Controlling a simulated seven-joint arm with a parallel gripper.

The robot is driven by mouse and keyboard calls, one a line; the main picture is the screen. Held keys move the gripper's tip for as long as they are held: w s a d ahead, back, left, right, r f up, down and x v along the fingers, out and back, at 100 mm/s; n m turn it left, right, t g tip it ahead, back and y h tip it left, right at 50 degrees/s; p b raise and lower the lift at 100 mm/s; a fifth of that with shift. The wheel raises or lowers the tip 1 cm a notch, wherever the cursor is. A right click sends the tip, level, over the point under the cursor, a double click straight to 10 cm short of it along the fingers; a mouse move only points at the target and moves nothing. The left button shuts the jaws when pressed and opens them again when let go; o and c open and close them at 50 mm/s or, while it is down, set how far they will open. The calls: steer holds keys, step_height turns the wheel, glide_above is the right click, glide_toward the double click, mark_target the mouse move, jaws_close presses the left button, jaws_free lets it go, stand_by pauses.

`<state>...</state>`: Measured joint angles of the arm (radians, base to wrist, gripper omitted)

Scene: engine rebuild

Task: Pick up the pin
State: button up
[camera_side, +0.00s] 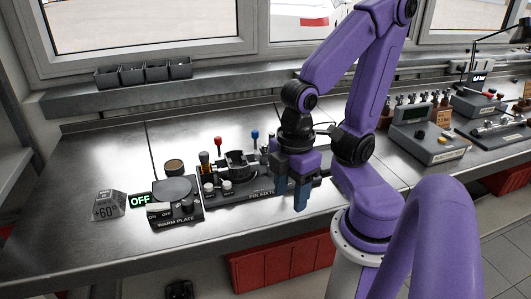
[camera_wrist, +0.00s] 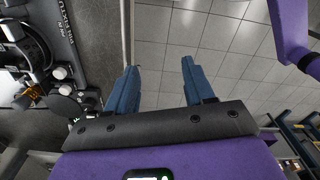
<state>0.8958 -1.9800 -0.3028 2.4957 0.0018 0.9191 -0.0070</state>
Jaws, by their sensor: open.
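The pin fixture (camera_side: 238,197), a dark plate carrying a dark ring-shaped part (camera_side: 236,160) and small light round pieces, sits at the middle of the bench. It also shows at the left of the wrist view (camera_wrist: 75,45). I cannot pick out the pin for certain; it may be hidden or too small to tell. My gripper (camera_side: 300,206) has blue fingers pointing down, near the fixture's right end and toward the bench front. In the wrist view its two fingertips (camera_wrist: 160,66) stand apart with nothing between them; floor tiles show behind them.
A warm plate unit (camera_side: 174,214) with an OFF display (camera_side: 140,200) and a +60° block (camera_side: 109,205) stand left of the fixture. Red-topped (camera_side: 217,141) and blue-topped (camera_side: 255,134) posts rise behind it. A gauge box (camera_side: 425,145) stands to the right. The front-left bench is clear.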

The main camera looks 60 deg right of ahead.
steer(key=w+d+r+m, duration=0.2)
steer(key=w+d+r, duration=0.1)
steer(key=w, duration=0.4)
steer(key=w+d+r+m, duration=0.2)
steer(key=w+d+r, duration=0.15)
steer(key=w, duration=0.35)
steer(key=w+d+r+m, duration=0.2)
steer(key=d+r, duration=0.1)
steer(key=d, duration=0.5)
steer(key=w+d+r+m, duration=0.2)
steer(key=d, duration=0.5)
glide_above(265, 144)
steer(key=shift+h, duration=0.3)
steer(key=f, duration=1.1)
steer(key=shift+w+a+f, duration=0.3)
steer(key=shift+w+a, duration=0.05)
steer(key=shift+s+d+f, duration=0.15)
steer(key=shift+s+f, duration=0.05)
steer(key=shift+f, duration=1.15)
steer(key=shift+s+d+f, duration=0.15)
steer(key=shift+f, duration=1.15)
jaws_close()
